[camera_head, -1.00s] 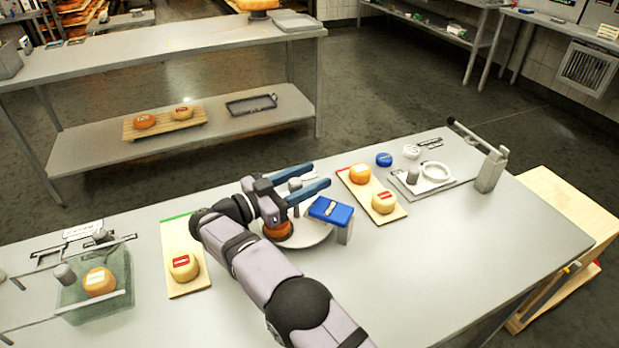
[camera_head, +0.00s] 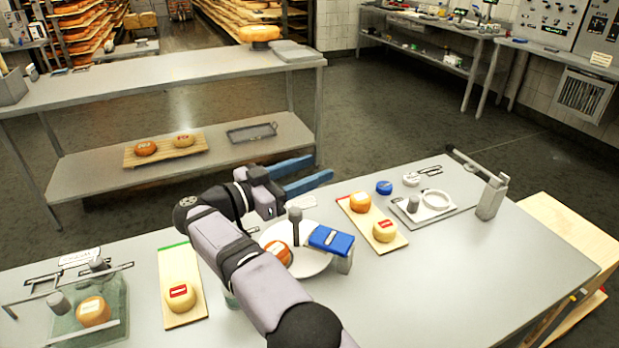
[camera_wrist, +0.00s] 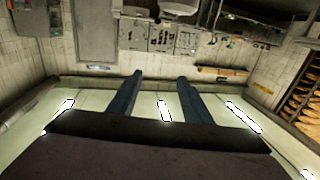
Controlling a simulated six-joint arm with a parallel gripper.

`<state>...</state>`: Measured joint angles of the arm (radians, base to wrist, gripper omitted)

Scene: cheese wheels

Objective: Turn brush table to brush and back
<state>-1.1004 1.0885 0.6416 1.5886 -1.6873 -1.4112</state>
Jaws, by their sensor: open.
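The brush table is a round white turntable (camera_head: 310,266) in the middle of the steel table. A grey upright knob (camera_head: 295,225) stands at its back left side. A blue brush block (camera_head: 331,240) on a grey post sits over its right side. An orange cheese wheel (camera_head: 279,251) lies on the turntable's left side, partly hidden by my arm. My gripper (camera_head: 310,175) is open and empty, raised above and behind the turntable. It also shows in the wrist view (camera_wrist: 158,78), its two blue fingers apart with nothing between them.
A board (camera_head: 346,208) with two cheese wheels lies right of the turntable, and another board (camera_head: 169,257) with one wheel lies left. A glass-based device (camera_head: 112,302) stands at the far left. A grey press (camera_head: 491,196) stands at the right. The table's front right is clear.

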